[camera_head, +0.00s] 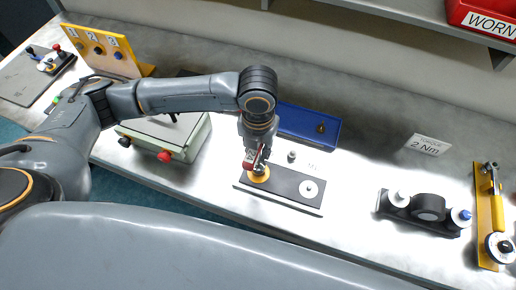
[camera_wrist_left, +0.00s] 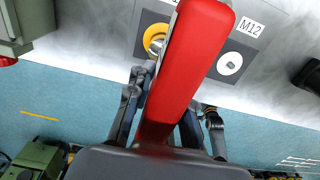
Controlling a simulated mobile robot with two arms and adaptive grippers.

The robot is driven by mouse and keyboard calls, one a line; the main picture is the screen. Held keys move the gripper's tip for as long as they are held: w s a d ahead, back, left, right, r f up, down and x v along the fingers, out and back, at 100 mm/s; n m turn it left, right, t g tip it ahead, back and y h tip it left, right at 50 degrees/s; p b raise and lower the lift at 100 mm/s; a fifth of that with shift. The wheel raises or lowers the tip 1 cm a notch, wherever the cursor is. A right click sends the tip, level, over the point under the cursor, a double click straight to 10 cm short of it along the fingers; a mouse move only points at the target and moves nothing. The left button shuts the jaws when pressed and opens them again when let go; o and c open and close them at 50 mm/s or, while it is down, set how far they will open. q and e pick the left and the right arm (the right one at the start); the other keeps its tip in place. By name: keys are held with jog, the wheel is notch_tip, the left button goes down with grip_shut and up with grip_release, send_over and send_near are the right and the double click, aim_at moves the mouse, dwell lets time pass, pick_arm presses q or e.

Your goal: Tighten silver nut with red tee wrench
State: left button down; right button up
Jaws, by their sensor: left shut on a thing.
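My left gripper (camera_head: 260,163) is shut on the red tee wrench (camera_head: 249,158), just above a dark plate (camera_head: 283,185) on the bench. In the left wrist view the wrench's red handle (camera_wrist_left: 190,70) lies between the fingers and fills the middle. The wrench's far end is hidden behind the handle. It is over or beside a yellow ring (camera_head: 260,175) at the plate's left end; I cannot tell if it touches. The ring also shows in the left wrist view (camera_wrist_left: 150,34), with grey metal inside. I cannot clearly make out the silver nut there. My right gripper is out of view.
A white disc (camera_head: 308,189) sits at the plate's right end. A small silver piece (camera_head: 291,155) stands behind the plate. A blue tray (camera_head: 308,124) lies behind, a green-grey box (camera_head: 165,137) left, a black fixture (camera_head: 425,210) right. Bench between plate and fixture is clear.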

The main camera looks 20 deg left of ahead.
pick_arm(q)
jog(key=shift+f, duration=0.15)
jog(key=shift+p, duration=0.35)
dwell(0.6)
jog(key=c, duration=2)
grip_release()
jog(key=shift+f, duration=0.15)
grip_shut()
jog(key=shift+s, duration=0.1)
jog(key=shift+m, duration=0.3)
jog(key=shift+a+m+p, duration=0.1)
jog(key=shift+m+p, duration=0.45)
jog(key=shift+m, duration=0.85)
